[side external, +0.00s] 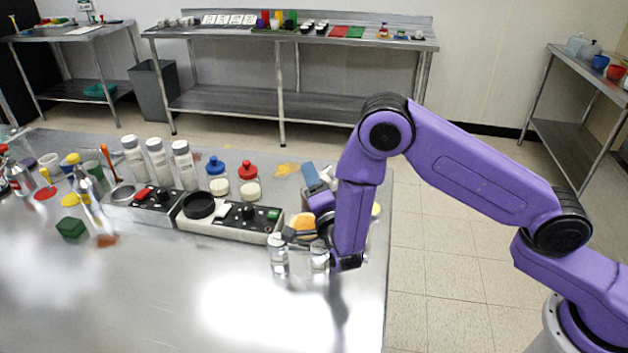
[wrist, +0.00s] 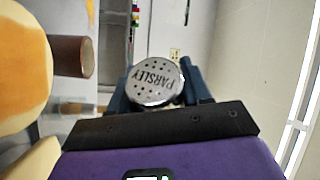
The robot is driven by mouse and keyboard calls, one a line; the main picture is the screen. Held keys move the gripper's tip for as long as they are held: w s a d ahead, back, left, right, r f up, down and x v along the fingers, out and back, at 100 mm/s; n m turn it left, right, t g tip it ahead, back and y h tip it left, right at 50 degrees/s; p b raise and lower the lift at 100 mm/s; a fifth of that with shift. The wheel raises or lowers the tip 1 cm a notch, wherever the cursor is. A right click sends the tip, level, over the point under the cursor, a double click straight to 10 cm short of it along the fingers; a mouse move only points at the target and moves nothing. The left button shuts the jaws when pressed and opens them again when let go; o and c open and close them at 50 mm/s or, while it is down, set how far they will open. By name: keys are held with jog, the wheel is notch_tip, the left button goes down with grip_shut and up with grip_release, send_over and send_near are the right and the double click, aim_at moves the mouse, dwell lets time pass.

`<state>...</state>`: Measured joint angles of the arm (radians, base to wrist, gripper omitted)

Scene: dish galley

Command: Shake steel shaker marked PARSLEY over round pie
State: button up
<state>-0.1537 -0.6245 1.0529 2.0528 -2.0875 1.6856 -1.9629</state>
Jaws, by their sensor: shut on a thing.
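My gripper (wrist: 156,88) is shut on a steel shaker (wrist: 157,78). Its round perforated cap reads PARSLEY and faces the wrist camera; the body behind the cap is hidden. An orange-brown round thing, apparently the pie (side external: 302,224), sits beside and partly behind my wrist. A cream and orange round surface, likely the same pie (wrist: 24,65), fills the left edge of the wrist view.
Two small clear or steel shakers (side external: 279,252) (side external: 319,254) stand in front of the pie. Blue-capped (side external: 216,170) and red-capped (side external: 248,174) jars stand behind. The table's front (side external: 190,300) is clear.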

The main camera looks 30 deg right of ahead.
jog(key=shift+r, duration=0.6)
jog(key=shift+f, duration=1.15)
jog(key=shift+r, duration=1.15)
jog(key=shift+f, duration=1.2)
jog(key=shift+r, duration=1.2)
